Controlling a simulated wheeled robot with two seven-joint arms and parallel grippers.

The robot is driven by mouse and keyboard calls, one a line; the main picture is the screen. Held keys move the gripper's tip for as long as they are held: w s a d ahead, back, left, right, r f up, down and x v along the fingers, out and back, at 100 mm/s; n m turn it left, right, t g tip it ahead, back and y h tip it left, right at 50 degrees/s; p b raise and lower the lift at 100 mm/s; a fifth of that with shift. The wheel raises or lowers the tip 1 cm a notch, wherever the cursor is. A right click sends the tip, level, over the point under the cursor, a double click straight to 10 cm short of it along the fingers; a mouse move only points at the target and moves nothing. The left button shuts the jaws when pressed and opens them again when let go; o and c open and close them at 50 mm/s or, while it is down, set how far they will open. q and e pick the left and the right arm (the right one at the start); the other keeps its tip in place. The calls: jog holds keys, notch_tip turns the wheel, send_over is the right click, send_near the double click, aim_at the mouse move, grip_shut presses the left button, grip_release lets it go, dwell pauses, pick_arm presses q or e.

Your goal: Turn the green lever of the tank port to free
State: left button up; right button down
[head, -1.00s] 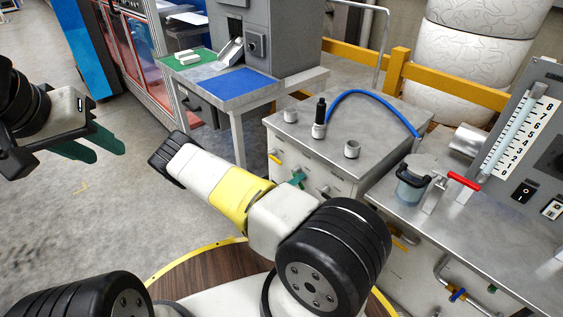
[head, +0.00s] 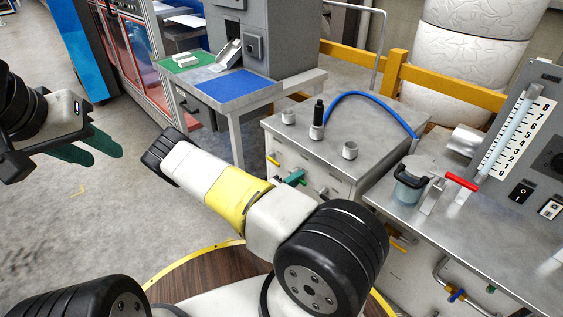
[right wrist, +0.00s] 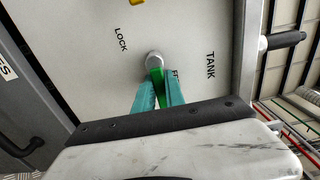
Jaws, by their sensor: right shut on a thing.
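In the right wrist view the green lever (right wrist: 157,82) sits on a round silver pivot (right wrist: 154,59) on the pale tank port panel. The lever points down in the picture, beside a partly hidden label starting with F. "LOCK" is printed up and left of the pivot, "TANK" to the right. My right gripper (right wrist: 160,90) is shut on the lever, with a teal finger on each side. In the head view its teal fingers (head: 293,178) show at the cabinet front, mostly hidden behind my arm. My left gripper (head: 106,156) is open and empty over the floor.
The metal cabinet (head: 285,142) carries a blue hose (head: 370,96) and several fittings on top. A bench with a red-handled clamp (head: 461,181) and a gauge panel stands at the right. A yellow handle (right wrist: 137,2) is above the pivot. Floor at left is clear.

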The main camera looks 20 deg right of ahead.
jog(key=shift+a, duration=0.1)
dwell(0.4)
jog(key=c, duration=1.4)
grip_release()
jog(key=v, duration=0.7)
jog(key=shift+a, duration=0.35)
jog(key=shift+s, duration=0.1)
